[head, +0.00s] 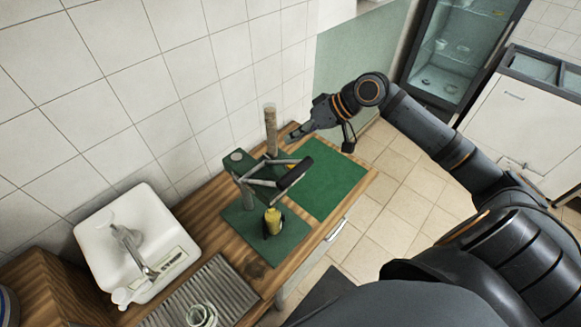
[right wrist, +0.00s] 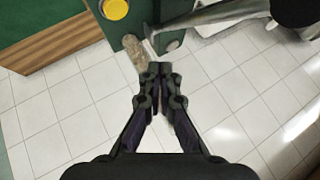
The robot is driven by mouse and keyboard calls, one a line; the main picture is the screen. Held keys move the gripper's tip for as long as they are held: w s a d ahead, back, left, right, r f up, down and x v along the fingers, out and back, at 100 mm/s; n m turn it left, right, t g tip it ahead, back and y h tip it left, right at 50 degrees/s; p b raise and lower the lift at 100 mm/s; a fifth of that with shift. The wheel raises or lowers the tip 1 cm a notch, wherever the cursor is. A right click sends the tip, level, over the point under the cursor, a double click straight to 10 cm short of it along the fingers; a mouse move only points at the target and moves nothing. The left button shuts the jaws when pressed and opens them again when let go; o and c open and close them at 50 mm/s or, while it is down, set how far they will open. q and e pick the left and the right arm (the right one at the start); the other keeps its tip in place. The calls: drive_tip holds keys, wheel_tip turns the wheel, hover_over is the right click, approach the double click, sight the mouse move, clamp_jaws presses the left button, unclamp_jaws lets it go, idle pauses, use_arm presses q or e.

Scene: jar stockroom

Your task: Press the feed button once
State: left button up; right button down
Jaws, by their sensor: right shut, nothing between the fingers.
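A round yellow button (right wrist: 115,9) sits on a dark green housing at the top edge of the right wrist view; I take it for the feed button. My right gripper (right wrist: 158,68) is shut and empty, with its fingertips apart from the button, below and to its right in that view. In the head view my right gripper (head: 291,136) is at the upper right of the green press (head: 237,158), close to its upright tube (head: 270,130). The button is not clear in the head view. My left gripper is out of view.
The press has a metal linkage and a black handle (head: 295,172). A yellow jar (head: 273,221) stands on its base. A bare green mat (head: 328,180) lies on the wooden counter.

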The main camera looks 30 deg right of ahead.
drive_tip(key=f+b, duration=0.5)
drive_tip(key=shift+d+f, duration=0.2)
drive_tip(key=shift+d, duration=0.05)
drive_tip(key=shift+a+f, duration=0.1)
drive_tip(key=shift+f, duration=0.85)
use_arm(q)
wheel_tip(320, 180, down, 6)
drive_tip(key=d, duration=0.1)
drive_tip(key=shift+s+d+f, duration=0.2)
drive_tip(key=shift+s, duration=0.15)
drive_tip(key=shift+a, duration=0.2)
use_arm(e)
drive_tip(key=shift+f, duration=0.15)
drive_tip(key=shift+f, duration=0.25)
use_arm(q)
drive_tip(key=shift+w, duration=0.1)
